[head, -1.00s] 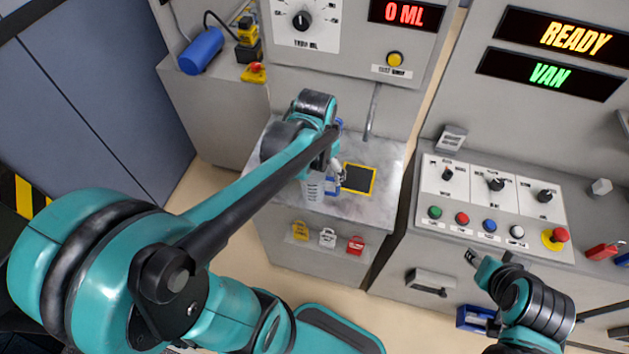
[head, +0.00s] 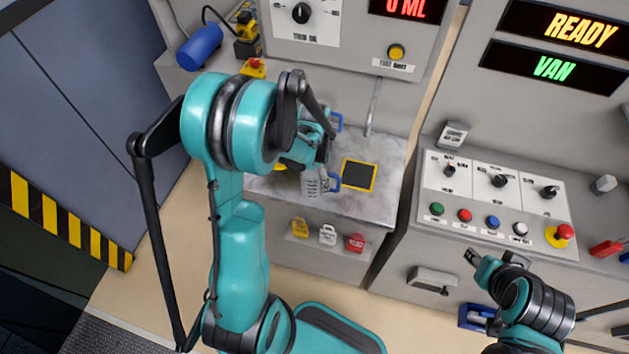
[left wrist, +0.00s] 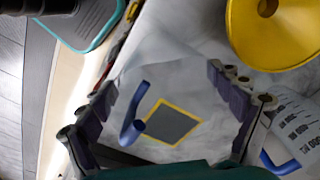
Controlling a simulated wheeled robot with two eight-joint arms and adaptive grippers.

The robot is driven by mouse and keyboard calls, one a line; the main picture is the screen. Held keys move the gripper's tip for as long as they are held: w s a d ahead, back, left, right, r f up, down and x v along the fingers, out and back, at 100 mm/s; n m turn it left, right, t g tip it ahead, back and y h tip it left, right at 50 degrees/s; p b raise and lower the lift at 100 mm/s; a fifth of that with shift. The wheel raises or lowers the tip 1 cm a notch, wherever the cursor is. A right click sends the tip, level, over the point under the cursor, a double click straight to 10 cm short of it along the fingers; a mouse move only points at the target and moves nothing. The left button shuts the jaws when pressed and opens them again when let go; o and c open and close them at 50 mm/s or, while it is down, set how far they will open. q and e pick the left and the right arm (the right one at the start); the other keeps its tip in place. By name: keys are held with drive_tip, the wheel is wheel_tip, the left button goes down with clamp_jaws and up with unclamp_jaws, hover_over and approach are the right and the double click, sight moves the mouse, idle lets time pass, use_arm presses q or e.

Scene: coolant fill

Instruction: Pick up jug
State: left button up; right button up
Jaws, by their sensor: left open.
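A whitish jug (head: 312,185) with a blue handle stands on the marbled bench top, left of a yellow-edged dark square (head: 359,175). In the left wrist view its blue handle (left wrist: 133,112) and pale body (left wrist: 165,60) appear between the spread fingers, apart from both. My left gripper (left wrist: 160,90) is open and empty over it; in the head view the gripper (head: 318,152) is partly hidden by its own arm. A second jug (left wrist: 295,120) with printed marks and a blue handle (head: 337,121) stands farther back. My right gripper (head: 472,257) is by the right cabinet, too small to judge.
A yellow round funnel-like piece (left wrist: 275,30) is close to my left fingers. Yellow, white and red tags (head: 328,235) hang on the bench front. A control panel (head: 495,205) with knobs and buttons stands right. The bench right of the square is clear.

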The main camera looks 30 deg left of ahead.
use_arm(q)
drive_tip(key=shift+f, duration=0.4)
drive_tip(key=c, duration=1.3)
drive_tip(key=shift+r, duration=0.1)
drive_tip(key=shift+r, duration=0.1)
